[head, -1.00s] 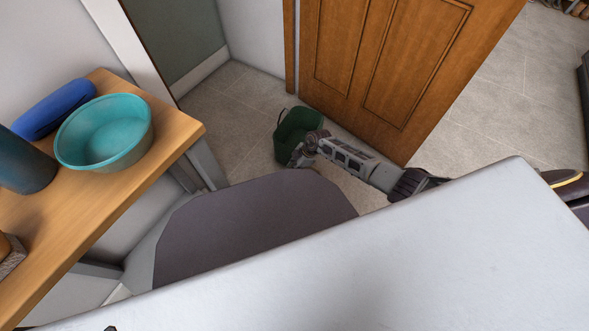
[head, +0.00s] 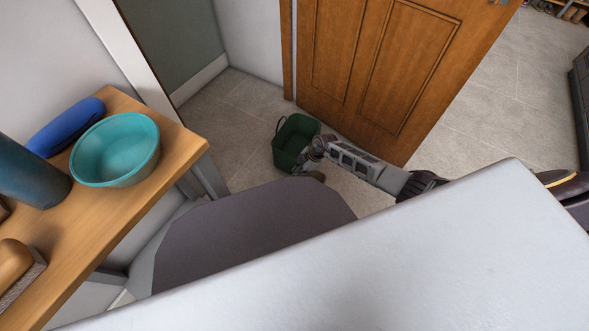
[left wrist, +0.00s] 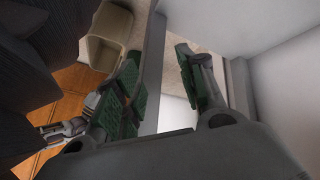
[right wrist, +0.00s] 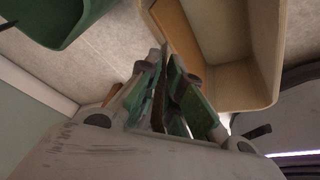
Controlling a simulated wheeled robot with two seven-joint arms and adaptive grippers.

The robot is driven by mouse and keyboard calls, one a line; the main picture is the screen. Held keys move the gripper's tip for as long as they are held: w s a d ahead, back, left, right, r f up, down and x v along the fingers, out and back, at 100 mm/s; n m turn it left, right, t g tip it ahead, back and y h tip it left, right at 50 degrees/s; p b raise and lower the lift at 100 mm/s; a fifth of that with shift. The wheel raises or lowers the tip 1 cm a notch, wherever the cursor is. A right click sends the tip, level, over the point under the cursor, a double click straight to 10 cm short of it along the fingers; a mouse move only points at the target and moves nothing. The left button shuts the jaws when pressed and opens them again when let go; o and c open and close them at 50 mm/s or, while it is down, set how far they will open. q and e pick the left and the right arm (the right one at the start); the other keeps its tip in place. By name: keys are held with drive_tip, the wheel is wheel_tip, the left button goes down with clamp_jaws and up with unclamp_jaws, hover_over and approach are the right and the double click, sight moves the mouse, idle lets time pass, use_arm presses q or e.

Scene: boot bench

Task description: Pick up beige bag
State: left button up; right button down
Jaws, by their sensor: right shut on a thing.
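The beige bag (right wrist: 255,95) is an open-topped container at the upper right of the right wrist view. It also shows at the top of the left wrist view (left wrist: 103,52). In the head view only a small brownish bit (head: 317,176) shows below my right gripper (head: 314,150); the grey panel hides the rest. In the right wrist view my right gripper (right wrist: 168,98) is shut on a thin brown edge beside the bag, which looks like part of it. My left gripper (left wrist: 160,78) is open and empty in the left wrist view, with a pale panel behind it.
A green bin (head: 294,138) stands on the floor beside my right gripper, near the wooden door (head: 385,65). A wooden shelf (head: 120,215) at left holds a teal bowl (head: 115,150), a blue roll (head: 66,127) and a dark blue cylinder (head: 30,172).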

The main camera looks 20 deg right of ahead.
drive_tip(key=p, duration=0.4)
hover_over(327, 179)
use_arm(q)
wheel_tip(327, 179, up, 9)
drive_tip(key=a+m+g+y, duration=0.1)
drive_tip(key=a, duration=0.1)
drive_tip(key=shift+s+g, duration=0.15)
drive_tip(key=shift+g, duration=0.15)
use_arm(e)
drive_tip(key=shift+s+d, duration=0.6)
drive_tip(key=shift+d, duration=0.35)
drive_tip(key=shift+a, duration=0.15)
drive_tip(key=shift+w+a+b, duration=0.3)
drive_tip(key=shift+w+a, duration=0.15)
drive_tip(key=shift+a, duration=0.35)
use_arm(q)
wheel_tip(327, 179, down, 8)
drive_tip(key=d+t+b, duration=0.1)
drive_tip(key=b, duration=0.2)
drive_tip(key=shift+w+d+r+n+h, duration=0.2)
drive_tip(key=shift+w+d+n+h, duration=0.1)
drive_tip(key=shift+d+n+h, duration=0.1)
use_arm(e)
drive_tip(key=w+a, duration=0.5)
drive_tip(key=a, duration=0.5)
